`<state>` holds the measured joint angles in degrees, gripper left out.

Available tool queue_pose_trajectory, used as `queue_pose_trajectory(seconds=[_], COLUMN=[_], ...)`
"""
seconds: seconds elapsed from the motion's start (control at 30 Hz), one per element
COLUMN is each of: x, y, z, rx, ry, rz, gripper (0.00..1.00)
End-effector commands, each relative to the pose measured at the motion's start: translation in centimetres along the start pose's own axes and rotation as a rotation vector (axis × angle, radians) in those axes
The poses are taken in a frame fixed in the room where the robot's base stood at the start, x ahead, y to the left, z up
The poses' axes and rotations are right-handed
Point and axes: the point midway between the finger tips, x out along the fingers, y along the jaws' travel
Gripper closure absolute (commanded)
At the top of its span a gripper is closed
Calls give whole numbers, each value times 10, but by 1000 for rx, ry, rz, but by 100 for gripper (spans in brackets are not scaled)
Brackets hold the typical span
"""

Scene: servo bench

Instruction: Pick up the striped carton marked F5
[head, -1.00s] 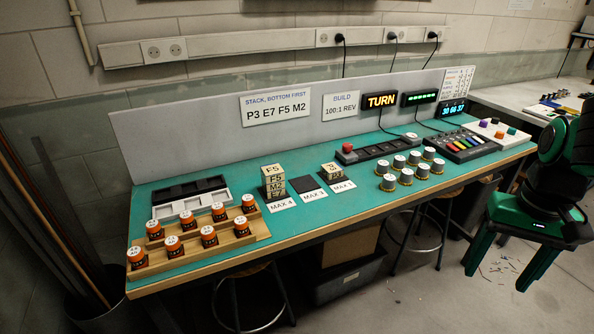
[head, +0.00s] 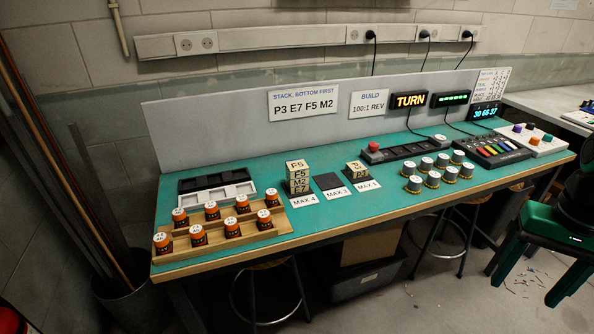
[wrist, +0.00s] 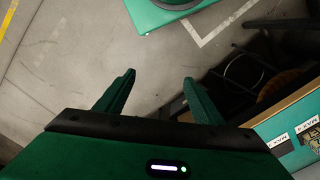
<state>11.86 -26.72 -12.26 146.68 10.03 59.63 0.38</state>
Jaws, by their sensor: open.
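The carton marked F5 (head: 298,170) is the top one of a stack on the green bench, behind the MAX 4 card. Its letters show on its top and front; stripes are too small to make out. Under it are the M2 carton (head: 299,182) and the E7 carton (head: 299,190). My gripper (head: 524,293) is at the right edge of the head view, in front of the bench and well away from the stack. In the wrist view my gripper (wrist: 160,85) has its two green fingers apart, with only floor between them.
A P3 carton (head: 357,172) sits behind the MAX 1 card, right of an empty dark pad (head: 327,181). Orange-sided jars (head: 212,211) stand on a wooden rack at left; several silver-topped jars (head: 432,178) stand at right. A grey panel (head: 230,135) backs the bench (head: 240,258).

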Motion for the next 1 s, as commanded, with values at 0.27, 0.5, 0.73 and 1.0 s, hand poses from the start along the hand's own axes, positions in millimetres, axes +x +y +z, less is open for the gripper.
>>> queue_pose_trajectory(seconds=[0.27,0.5,0.73,1.0], x=[0,-1,10,7], y=[0,-3,-66,-208], z=[0,-10,-98,-164], rx=[0,-22,-142,-365], ry=[0,68,342,716], rz=[0,21,87,6], gripper=[38,34,34,34])
